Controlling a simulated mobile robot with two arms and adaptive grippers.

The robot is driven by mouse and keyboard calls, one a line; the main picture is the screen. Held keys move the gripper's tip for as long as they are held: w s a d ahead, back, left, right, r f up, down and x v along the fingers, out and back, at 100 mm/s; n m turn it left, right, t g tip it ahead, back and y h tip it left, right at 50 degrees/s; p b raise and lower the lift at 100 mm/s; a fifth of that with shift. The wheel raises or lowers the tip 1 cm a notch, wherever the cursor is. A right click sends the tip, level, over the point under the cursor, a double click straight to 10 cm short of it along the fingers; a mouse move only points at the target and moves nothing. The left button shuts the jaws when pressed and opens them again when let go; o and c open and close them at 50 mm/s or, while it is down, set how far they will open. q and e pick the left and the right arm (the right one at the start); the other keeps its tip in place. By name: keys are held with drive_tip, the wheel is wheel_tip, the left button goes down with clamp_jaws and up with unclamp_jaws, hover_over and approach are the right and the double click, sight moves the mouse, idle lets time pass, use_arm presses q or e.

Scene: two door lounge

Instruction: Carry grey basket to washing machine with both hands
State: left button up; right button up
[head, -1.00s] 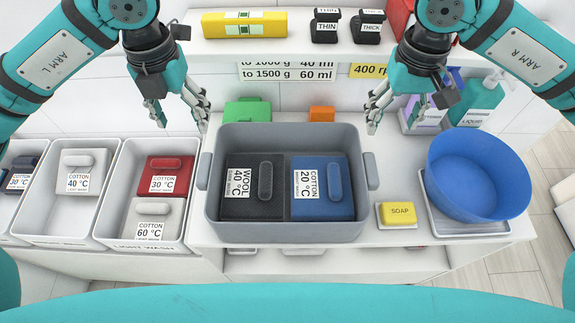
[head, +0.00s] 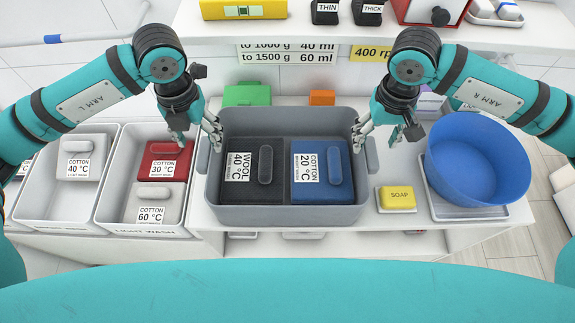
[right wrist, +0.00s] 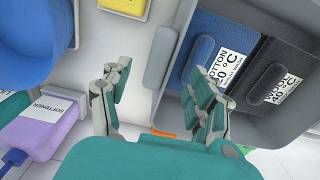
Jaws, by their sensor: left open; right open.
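The grey basket (head: 290,214) stands on the white counter. It holds a black block labelled WOOL 40 °C (head: 248,200) and a blue block labelled COTTON 20 °C (head: 325,190). My left gripper (head: 199,137) is open at the basket's left side handle, its fingers either side of the rim area. My right gripper (head: 376,146) is open at the right side handle. In the right wrist view, the basket's handle (right wrist: 158,57) lies between and ahead of the open fingers (right wrist: 155,100); contact cannot be told. No washing machine is in view.
Right of the basket are a yellow soap (head: 397,199) and a blue bowl (head: 477,165) on a tray. Left are light bins (head: 115,187) with labelled cotton blocks. A shelf (head: 300,35) runs behind; green and orange items stand behind the basket.

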sight(205, 151)
use_arm(q)
wheel_tip(205, 151, down, 6)
drive_tip(key=shift+r, duration=0.1)
use_arm(e)
wheel_tip(205, 151, down, 6)
drive_tip(key=shift+r, duration=0.1)
use_arm(q)
clamp_jaws()
use_arm(e)
clamp_jaws()
use_arm(q)
drive_tip(key=shift+r, duration=0.1)
use_arm(e)
drive_tip(key=shift+r, duration=0.1)
